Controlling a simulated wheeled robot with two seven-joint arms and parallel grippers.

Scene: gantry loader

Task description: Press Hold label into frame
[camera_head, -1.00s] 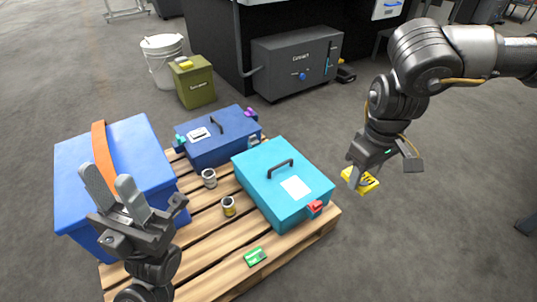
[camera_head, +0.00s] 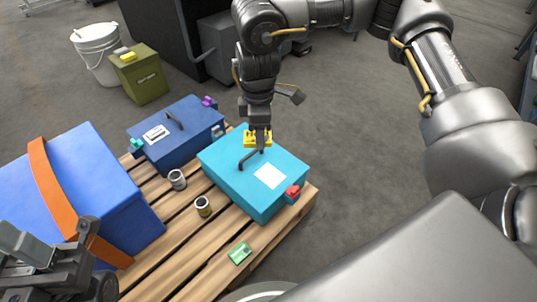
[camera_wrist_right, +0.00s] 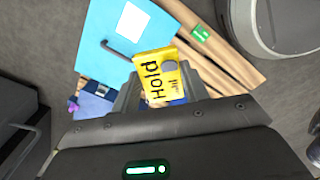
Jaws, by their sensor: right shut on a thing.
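The yellow Hold label (camera_head: 250,139) is in my right gripper (camera_head: 259,143), above the far part of the teal case (camera_head: 238,184). In the right wrist view the label (camera_wrist_right: 156,77) shows black "Hold" lettering and a grey round spot, between the fingers of the right gripper (camera_wrist_right: 160,95). A white rectangle (camera_head: 270,176) lies on the teal case's lid, to the right of its dark handle. It also shows in the right wrist view (camera_wrist_right: 131,20), apart from the label. My left gripper (camera_head: 35,245) is cut off at the lower left; its jaw opening is unclear.
The cases stand on a wooden pallet (camera_head: 177,265) with two small cans and a green card (camera_head: 240,253). A dark blue case (camera_head: 172,148) stands behind, a large blue box (camera_head: 75,185) at left. An olive bin (camera_head: 140,80) and white bucket (camera_head: 92,60) stand behind.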

